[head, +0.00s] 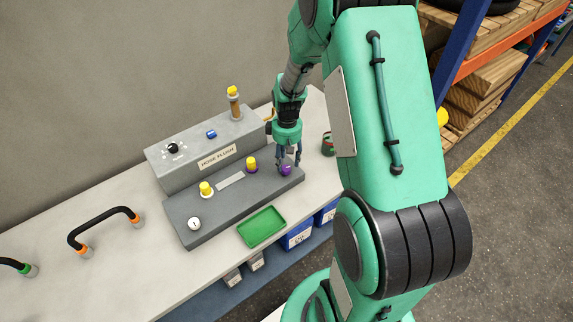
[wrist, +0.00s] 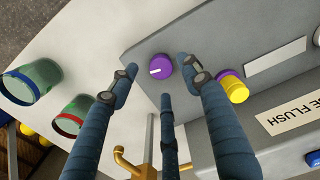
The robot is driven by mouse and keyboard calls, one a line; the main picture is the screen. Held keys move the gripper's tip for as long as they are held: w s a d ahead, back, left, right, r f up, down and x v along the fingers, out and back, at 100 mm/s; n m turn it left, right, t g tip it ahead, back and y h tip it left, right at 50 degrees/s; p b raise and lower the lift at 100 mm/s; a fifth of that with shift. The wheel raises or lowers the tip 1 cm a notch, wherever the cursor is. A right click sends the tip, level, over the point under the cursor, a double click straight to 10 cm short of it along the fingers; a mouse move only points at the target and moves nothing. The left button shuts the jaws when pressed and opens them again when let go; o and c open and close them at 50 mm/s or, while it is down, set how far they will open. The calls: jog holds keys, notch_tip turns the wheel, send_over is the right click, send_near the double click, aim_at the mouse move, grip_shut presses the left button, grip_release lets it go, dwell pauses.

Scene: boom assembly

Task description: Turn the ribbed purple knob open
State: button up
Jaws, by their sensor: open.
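The purple knob (head: 285,170) sits near the right end of the grey hose flush unit's lower deck (head: 210,209). In the wrist view the purple knob (wrist: 159,67) is seen from above, with a white pointer mark on its face; its ribs are too small to make out. My gripper (head: 288,163) points down just above the knob. In the wrist view its blue-grey fingers (wrist: 163,77) are spread apart around the knob's place in the picture. The gripper is open and empty, and I cannot tell whether any finger touches the knob.
A yellow-capped fitting with a purple ring (head: 251,164) stands close to the knob, with another yellow cap (head: 206,188) further left. A brass pipe (wrist: 133,163) is near the fingers. A green tray (head: 262,227) lies in front. Green cups (wrist: 38,82) stand on the bench.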

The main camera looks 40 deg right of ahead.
aim_at(286, 169)
notch_tip(286, 169, up, 8)
dwell(0.4)
jog(key=shift+d, duration=0.1)
dwell(0.4)
jog(key=s+a+r+t+b, duration=0.1)
jog(key=s+a+r, duration=0.1)
jog(key=a+r, duration=0.3)
jog(key=s+a+r+m+t, duration=0.1)
jog(key=s+a+r, duration=0.15)
jog(key=r, duration=0.35)
jog(key=s+a+r+t+b, duration=0.1)
jog(key=s+a+r, duration=0.1)
jog(key=a+r, duration=0.35)
jog(key=s+a+r+t, duration=0.1)
jog(key=s+a+r, duration=0.1)
jog(key=s, duration=0.3)
jog(key=s+a+r+m+b, duration=0.1)
jog(key=s+a+r, duration=0.2)
jog(key=s+a, duration=0.1)
jog(key=s+a+r+t, duration=0.1)
jog(key=s+a+r, duration=0.1)
jog(key=s, duration=0.5)
jog(key=shift+a+r+t+b, duration=0.2)
jog(key=shift+a+t+b, duration=0.15)
jog(key=shift+a, duration=0.55)
jog(key=shift+c, duration=0.3)
dwell(0.9)
